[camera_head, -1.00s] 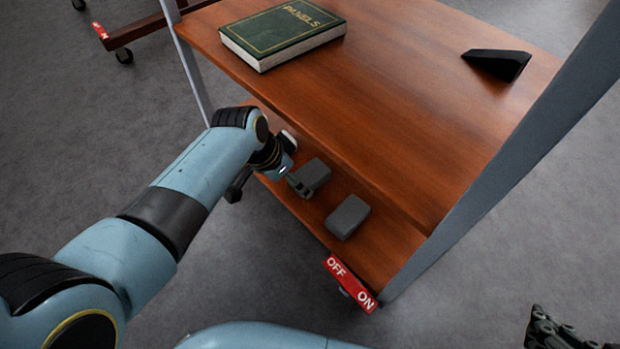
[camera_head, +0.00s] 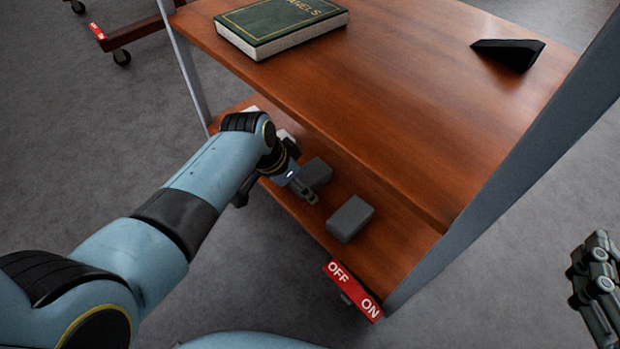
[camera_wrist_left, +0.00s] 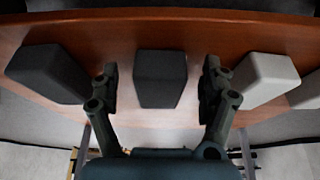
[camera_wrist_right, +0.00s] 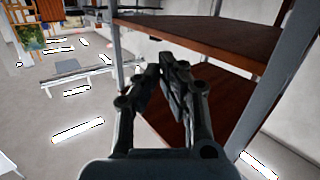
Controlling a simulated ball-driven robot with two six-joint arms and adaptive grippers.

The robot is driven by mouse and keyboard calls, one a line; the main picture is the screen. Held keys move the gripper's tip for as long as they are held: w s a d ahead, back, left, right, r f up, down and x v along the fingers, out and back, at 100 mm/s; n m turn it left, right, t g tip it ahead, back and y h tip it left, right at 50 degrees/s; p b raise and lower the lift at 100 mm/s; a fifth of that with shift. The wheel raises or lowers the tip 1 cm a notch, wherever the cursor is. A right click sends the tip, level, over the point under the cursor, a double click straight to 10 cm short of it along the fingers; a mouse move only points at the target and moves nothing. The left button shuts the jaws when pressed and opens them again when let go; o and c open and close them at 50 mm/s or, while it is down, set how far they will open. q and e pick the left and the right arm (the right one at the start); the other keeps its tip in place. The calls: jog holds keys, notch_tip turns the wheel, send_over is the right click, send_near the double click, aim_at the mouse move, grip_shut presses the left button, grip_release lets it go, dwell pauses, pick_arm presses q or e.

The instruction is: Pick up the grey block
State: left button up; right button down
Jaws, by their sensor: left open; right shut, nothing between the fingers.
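Two dark grey blocks lie on the lower wooden shelf: a nearer one (camera_head: 348,219) and a farther one (camera_head: 315,173). The left wrist view shows the farther block (camera_wrist_left: 160,78) centred between the fingers and the nearer block (camera_wrist_left: 48,72) to the left. My left gripper (camera_head: 305,190) is open beside the farther block and partly covers it in the head view. Whether its fingers touch it, I cannot tell. My right gripper (camera_head: 597,275) is shut and empty at the right edge, away from the shelf; its closed fingers also show in the right wrist view (camera_wrist_right: 165,68).
A white block (camera_wrist_left: 262,80) sits beside the farther grey block, with another pale one (camera_wrist_left: 309,92) beyond. The upper shelf (camera_head: 400,110) overhangs, holding a green book (camera_head: 280,22) and a black wedge (camera_head: 508,53). A red OFF/ON label (camera_head: 353,290) marks the lower shelf's corner.

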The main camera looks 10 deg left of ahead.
pick_arm(q)
jog(key=shift+w+f, duration=0.1)
jog(key=shift+f, duration=0.2)
pick_arm(e)
jog(key=shift+w+a+r+t, duration=0.1)
jog(key=shift+w+r+t, duration=0.3)
jog(key=shift+r, duration=0.35)
jog(key=shift+w+a+r+t, duration=0.1)
jog(key=shift+w+r+t, duration=0.25)
jog(key=shift+r, duration=0.4)
pick_arm(q)
jog(key=c, duration=1.1)
jog(key=shift+o, duration=0.2)
jog(key=shift+r, duration=0.1)
pick_arm(e)
jog(key=shift+d, duration=0.1)
